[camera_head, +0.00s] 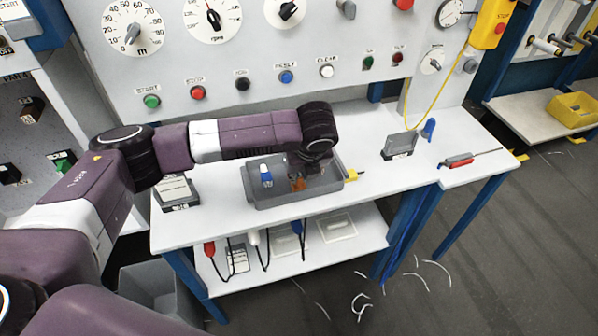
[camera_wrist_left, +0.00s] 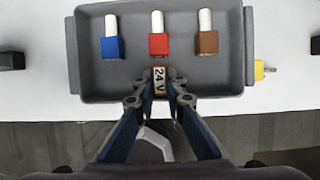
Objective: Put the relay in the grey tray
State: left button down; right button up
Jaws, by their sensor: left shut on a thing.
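The grey tray (camera_head: 262,200) stands on the white bench, and it also fills the upper part of the left wrist view (camera_wrist_left: 88,90). My left gripper (camera_wrist_left: 160,92) is shut on a small block labelled "24 V", which looks like the relay (camera_wrist_left: 158,74). The relay is over the near part of the tray; I cannot tell whether it touches the tray floor. In the head view my left gripper (camera_head: 308,172) points down into the tray and partly hides what it holds. My right gripper is not in view.
The tray holds a blue (camera_wrist_left: 112,46), a red (camera_wrist_left: 158,45) and a brown piece (camera_wrist_left: 208,42), each with a white top. A yellow item (camera_head: 351,175) is at the tray's right edge. A red-handled screwdriver (camera_head: 458,161) lies on the right. The panel rises behind.

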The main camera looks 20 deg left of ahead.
pick_arm(q)
jog(key=shift+f, duration=0.3)
jog(key=c, duration=1.9)
grip_release()
jog(key=shift+r, duration=0.1)
jog(key=v, duration=1.2)
